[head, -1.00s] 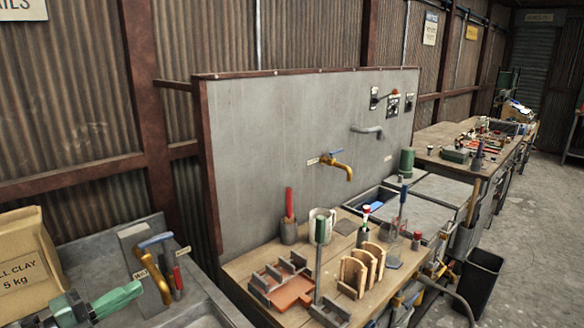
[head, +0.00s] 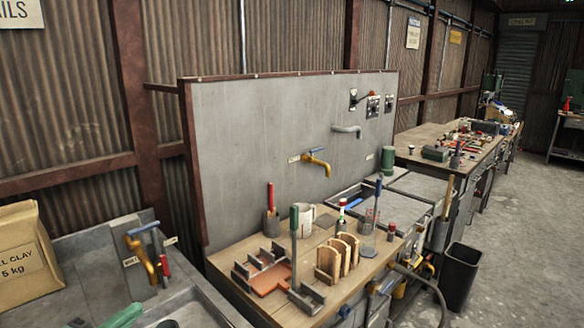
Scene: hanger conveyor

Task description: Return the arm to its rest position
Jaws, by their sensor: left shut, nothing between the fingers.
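My right gripper is not in view.
A clay bag (head: 27,262) stands at the left. A wooden bench (head: 228,262) holds a terracotta-coloured tray (head: 268,279), wooden arches (head: 335,262) and upright tools. A grey panel (head: 245,140) stands behind it. A black bin (head: 462,275) and open floor (head: 525,240) are at the right.

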